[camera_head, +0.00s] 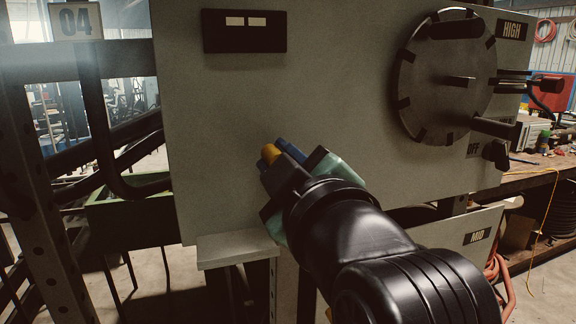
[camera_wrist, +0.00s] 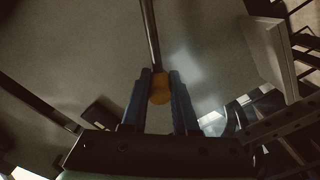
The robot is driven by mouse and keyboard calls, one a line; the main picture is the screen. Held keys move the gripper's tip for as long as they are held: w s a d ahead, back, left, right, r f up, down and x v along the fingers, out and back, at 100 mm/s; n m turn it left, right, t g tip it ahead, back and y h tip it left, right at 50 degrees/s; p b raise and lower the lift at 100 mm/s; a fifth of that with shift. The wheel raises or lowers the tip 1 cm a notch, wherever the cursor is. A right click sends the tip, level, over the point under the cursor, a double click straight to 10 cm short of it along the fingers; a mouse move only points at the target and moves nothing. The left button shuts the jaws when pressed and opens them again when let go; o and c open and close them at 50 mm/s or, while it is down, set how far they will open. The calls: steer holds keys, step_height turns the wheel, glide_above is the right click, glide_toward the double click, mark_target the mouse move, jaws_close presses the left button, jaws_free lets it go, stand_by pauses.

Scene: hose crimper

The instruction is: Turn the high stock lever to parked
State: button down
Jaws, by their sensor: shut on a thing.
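In the head view the knob (camera_head: 270,153) shows at the tip of my gripper (camera_head: 278,150), in front of the lower left part of a grey cabinet (camera_head: 330,90). The rod and its pivot are hidden there by my gripper. A "HIGH" label (camera_head: 512,29) is at the cabinet's upper right.
A round metal disc (camera_head: 447,80) with dark tabs and handles is on the cabinet's right side. A dark plate (camera_head: 245,31) is at the top. A "MID" cabinet (camera_head: 465,260) stands below. A steel rack post (camera_head: 35,200) stands at left, and a workbench (camera_head: 540,172) at right.

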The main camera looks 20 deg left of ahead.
steer(key=shift+f, duration=0.1)
steer(key=c, duration=0.7)
jaws_free()
steer(key=b+v, duration=0.3)
steer(key=v, duration=1)
steer(key=shift+b, duration=0.35)
steer(key=d+r+m+t+h, duration=0.1)
steer(key=r+m+t+h, duration=0.2)
steer(key=m+t, duration=0.1)
steer(key=d+r+m+t+h, duration=0.2)
steer(key=r+m+t+h, duration=0.1)
steer(key=m, duration=0.3)
steer(key=d+r+m+t+h, duration=0.2)
steer(key=r+m+t+h, duration=0.2)
steer(key=m+t, duration=0.1)
steer(key=shift+s+r+m, duration=0.15)
steer(key=shift+s+m, duration=0.15)
steer(key=shift+m, duration=0.1)
